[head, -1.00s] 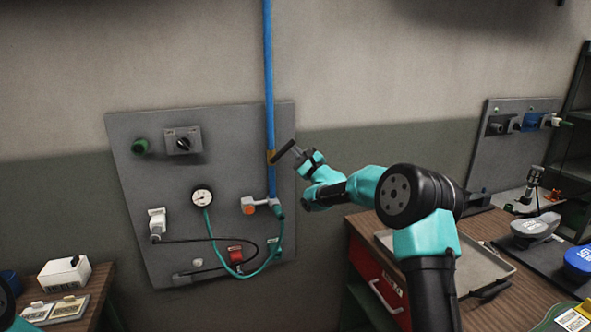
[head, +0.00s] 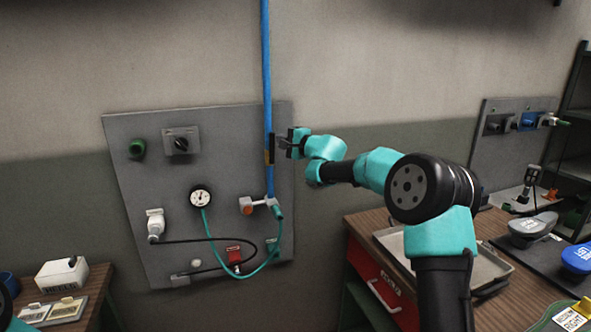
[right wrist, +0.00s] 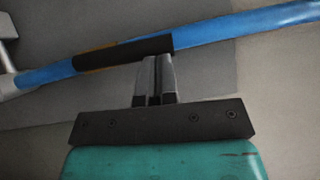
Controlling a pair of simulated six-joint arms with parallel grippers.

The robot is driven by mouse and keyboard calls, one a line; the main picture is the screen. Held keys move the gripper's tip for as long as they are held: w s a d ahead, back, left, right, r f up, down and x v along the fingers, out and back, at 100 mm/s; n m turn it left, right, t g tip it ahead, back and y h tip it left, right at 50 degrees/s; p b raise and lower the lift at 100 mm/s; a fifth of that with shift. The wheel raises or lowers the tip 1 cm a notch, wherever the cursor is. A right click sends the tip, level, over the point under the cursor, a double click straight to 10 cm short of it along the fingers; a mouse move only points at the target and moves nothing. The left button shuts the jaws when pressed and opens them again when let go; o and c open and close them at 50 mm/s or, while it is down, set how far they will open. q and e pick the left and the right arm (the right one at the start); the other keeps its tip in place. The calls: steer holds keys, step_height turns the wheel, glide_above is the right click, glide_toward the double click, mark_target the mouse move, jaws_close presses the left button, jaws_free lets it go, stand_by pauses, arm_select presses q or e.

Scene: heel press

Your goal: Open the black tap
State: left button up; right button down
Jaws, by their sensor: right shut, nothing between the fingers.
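The black tap (head: 271,149) is a black lever on a brass-coloured body on the blue vertical pipe (head: 267,80). Its lever now lies along the pipe. In the right wrist view, the lever (right wrist: 125,53) lies along the blue pipe with a little of the brass body showing behind it. My right gripper (head: 279,143) is at the right side of the lever. Its fingertips (right wrist: 155,62) are shut together and empty, up against or very near the lever's edge; contact is unclear. My left gripper is not in view.
A wooden bench with a red drawer (head: 373,285) stands right, below my right arm.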

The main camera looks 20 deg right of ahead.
steer(key=shift+a+r, duration=0.15)
steer(key=shift+a, duration=0.1)
stand_by(0.4)
steer(key=d+v, duration=0.1)
steer(key=v, duration=0.5)
steer(key=w+d+v, duration=0.1)
steer(key=v, duration=0.6)
steer(key=shift+w+d+r, duration=0.3)
